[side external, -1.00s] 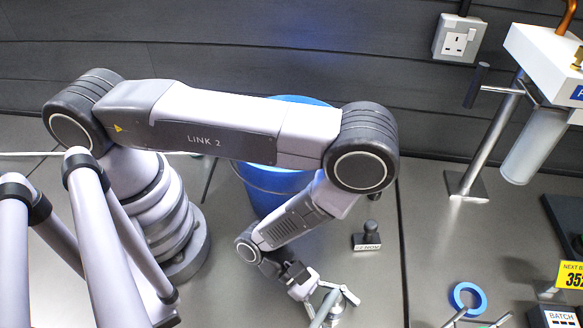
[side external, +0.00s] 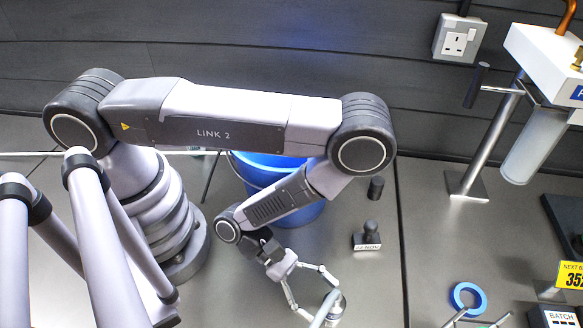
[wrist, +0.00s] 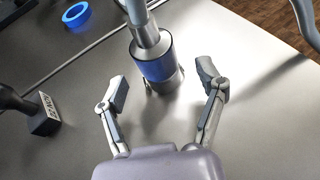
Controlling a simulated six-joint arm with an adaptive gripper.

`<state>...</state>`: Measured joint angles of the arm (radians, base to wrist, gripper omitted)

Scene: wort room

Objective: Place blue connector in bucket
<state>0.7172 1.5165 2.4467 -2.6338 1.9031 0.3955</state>
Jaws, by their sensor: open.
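The blue connector (wrist: 156,66) is a metal cylinder with a blue band, standing upright on the bench in the wrist view. A grey tube rises from its top. In the side view the connector (side external: 338,307) is at the bottom edge, partly hidden. My gripper (wrist: 164,83) is open and empty, with one finger on each side and just short of the connector, apart from it. My gripper (side external: 315,298) also shows beside it in the side view. The blue bucket (side external: 303,214) stands behind my forearm, which hides part of it; its inside is mostly hidden.
A dark-handled stamp (side external: 367,238) stands right of the bucket. A blue tape ring (side external: 467,298) lies further right. A metal stand (side external: 467,183) and a yellow label (side external: 571,275) are at the right. Bare bench lies between the stamp and the tape.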

